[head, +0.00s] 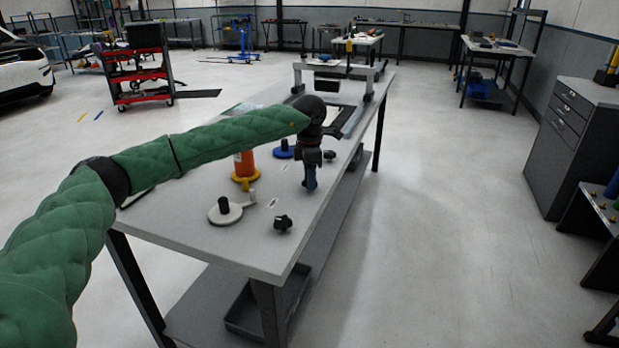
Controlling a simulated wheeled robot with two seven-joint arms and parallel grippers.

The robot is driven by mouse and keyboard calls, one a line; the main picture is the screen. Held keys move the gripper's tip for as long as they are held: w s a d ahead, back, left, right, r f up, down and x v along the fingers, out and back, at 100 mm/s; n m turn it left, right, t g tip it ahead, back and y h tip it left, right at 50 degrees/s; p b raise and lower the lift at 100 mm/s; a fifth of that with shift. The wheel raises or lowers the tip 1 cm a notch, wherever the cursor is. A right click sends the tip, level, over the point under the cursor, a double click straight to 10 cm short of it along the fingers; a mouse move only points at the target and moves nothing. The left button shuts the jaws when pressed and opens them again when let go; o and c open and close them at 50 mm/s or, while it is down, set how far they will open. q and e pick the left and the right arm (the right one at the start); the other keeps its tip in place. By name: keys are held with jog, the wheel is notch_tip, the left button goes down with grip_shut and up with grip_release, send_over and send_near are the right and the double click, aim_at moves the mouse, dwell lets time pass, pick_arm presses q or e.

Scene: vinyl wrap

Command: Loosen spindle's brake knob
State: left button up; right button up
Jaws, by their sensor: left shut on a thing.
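An orange roll (244,163) stands upright on a yellow spindle base (246,183) on the grey workbench. My left gripper (310,187) points down to the bench top, right of this spindle. It is shut, apparently on the spindle's brake knob, which its fingers hide. A black knob (283,222) sits on the bench nearer the front, right of a white spindle (224,210) with a bare black post. Another black knob (330,155) sits behind my gripper, right of a blue spindle (284,151). My right gripper is not in view.
The workbench (262,248) has a lower shelf with a dark tray (268,300). A grey frame (340,72) stands at its far end. A red cart (138,75) is at the back left, and a grey drawer cabinet (575,145) at the right. The floor right of the bench is clear.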

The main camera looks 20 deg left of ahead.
pick_arm(q)
jog(key=o, duration=1)
jog(key=shift+d, duration=0.1)
